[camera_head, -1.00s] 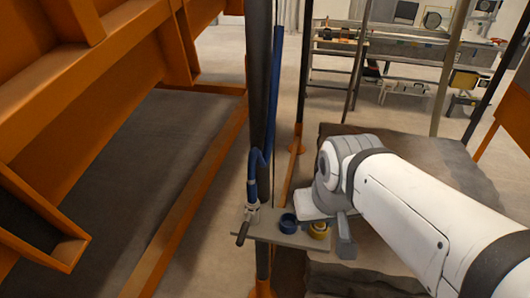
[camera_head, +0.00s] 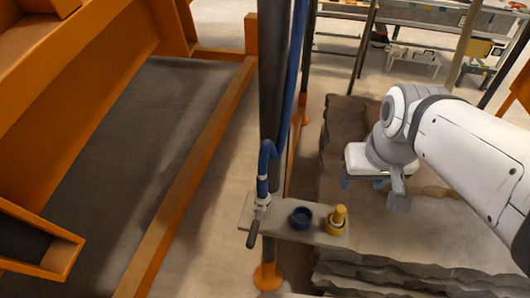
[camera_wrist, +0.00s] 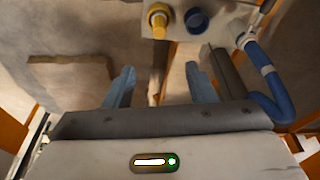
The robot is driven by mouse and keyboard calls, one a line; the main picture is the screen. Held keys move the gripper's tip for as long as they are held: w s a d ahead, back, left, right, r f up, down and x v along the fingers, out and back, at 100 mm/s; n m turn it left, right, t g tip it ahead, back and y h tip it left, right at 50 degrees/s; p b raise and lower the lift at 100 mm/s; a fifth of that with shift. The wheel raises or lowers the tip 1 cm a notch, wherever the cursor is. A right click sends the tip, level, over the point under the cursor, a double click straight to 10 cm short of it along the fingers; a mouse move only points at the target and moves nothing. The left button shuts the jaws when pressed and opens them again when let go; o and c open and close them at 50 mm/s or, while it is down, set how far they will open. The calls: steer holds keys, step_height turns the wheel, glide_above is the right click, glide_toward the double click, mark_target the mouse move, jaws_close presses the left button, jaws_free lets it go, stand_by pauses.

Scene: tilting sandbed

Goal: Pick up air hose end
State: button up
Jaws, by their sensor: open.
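The blue air hose (camera_head: 268,155) hangs down along a dark post. Its end (camera_head: 262,190) has a pale metal fitting and meets the left part of a small grey plate (camera_head: 279,228). In the wrist view the hose (camera_wrist: 268,85) curves at the right, with its end (camera_wrist: 246,42) at the plate's edge near the top. My gripper (camera_head: 372,192) is open and empty, to the right of the plate and apart from the hose end. In the wrist view its two fingers (camera_wrist: 160,72) are spread, with the hose off to their right.
A blue ring-shaped socket (camera_head: 301,217) and a yellow fitting (camera_head: 337,220) sit on the plate right of the hose end. A dark handle (camera_head: 253,235) sticks out below it. An orange frame (camera_head: 190,190) stands at the left. Rough brown slabs (camera_head: 400,255) lie at the right.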

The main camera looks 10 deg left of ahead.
steer(key=w+a+f+n+g+b, duration=0.2)
steer(key=w+a+n, duration=0.25)
steer(key=a, duration=0.65)
steer(key=n, duration=0.2)
glide_above(262, 180)
steer(key=shift+w+d+f+g, duration=0.15)
steer(key=shift+d+f+g, duration=0.05)
steer(key=shift+f, duration=0.25)
steer(key=shift+w+d+f+g, duration=0.1)
steer(key=shift+d+f+g, duration=0.1)
steer(key=shift+f, duration=1.15)
steer(key=f, duration=0.1)
steer(key=f+p, duration=0.1)
steer(key=f, duration=0.1)
steer(key=a+f, duration=0.1)
steer(key=shift+w+f, duration=0.2)
steer(key=shift+w, duration=0.15)
steer(key=shift+f, duration=0.6)
steer(key=shift+c, duration=0.4)
jaws_close()
